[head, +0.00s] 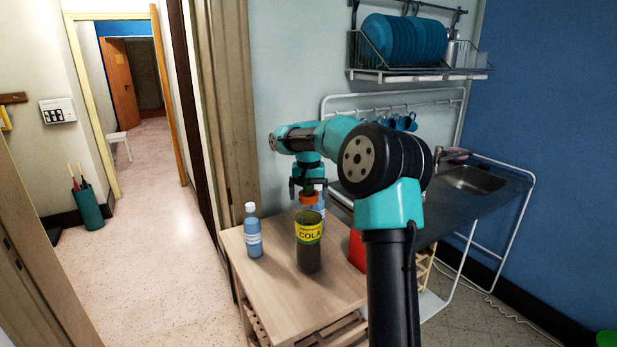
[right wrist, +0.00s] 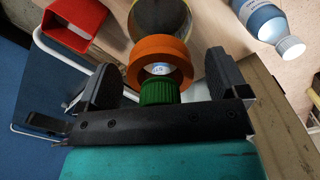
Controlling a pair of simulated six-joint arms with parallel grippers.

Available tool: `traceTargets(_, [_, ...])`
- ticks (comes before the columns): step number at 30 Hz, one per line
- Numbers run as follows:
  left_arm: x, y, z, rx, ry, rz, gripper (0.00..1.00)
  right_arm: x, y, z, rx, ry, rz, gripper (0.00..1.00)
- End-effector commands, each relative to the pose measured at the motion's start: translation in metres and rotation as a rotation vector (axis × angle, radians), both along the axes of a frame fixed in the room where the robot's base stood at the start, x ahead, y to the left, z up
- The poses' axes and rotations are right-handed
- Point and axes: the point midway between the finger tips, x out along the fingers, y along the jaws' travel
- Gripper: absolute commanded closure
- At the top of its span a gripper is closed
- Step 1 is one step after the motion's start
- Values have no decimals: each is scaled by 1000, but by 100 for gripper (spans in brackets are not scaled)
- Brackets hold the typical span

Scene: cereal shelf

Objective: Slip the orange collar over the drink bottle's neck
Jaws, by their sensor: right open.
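The drink bottle (head: 309,257), dark with a yellow COLA label, stands upright on the table. A green cap (right wrist: 157,92) shows above it. The orange collar (head: 308,199) is just below the cap and above the label. In the right wrist view the collar (right wrist: 143,53) faces the camera, the cap overlapping its lower edge; how closely it surrounds the neck I cannot tell. My right gripper (head: 308,185) is above the bottle, pointing down. Its fingers (right wrist: 162,82) are open, one on each side of the cap and collar, with gaps visible. My left gripper is not in view.
A blue bottle with a white cap (head: 253,236) stands left on the wooden table (head: 270,293). Another blue bottle (head: 322,205) is partly hidden behind the drink bottle. A red box (head: 357,250) stands at the right, partly behind my arm. The table's front left is clear.

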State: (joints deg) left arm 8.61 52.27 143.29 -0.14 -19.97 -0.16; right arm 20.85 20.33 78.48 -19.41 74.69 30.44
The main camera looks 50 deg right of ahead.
Motion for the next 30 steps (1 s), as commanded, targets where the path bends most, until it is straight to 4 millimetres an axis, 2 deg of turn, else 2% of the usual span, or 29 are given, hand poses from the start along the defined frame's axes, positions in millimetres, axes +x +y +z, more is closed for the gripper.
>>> traceTargets(8, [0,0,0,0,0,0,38,0,0,31,-1,-4,0,8])
traceTargets(21, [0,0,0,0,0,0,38,1,0,114,-1,-4,1,8])
traceTargets(30, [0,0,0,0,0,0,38,1,0,156,-2,-3,0,8])
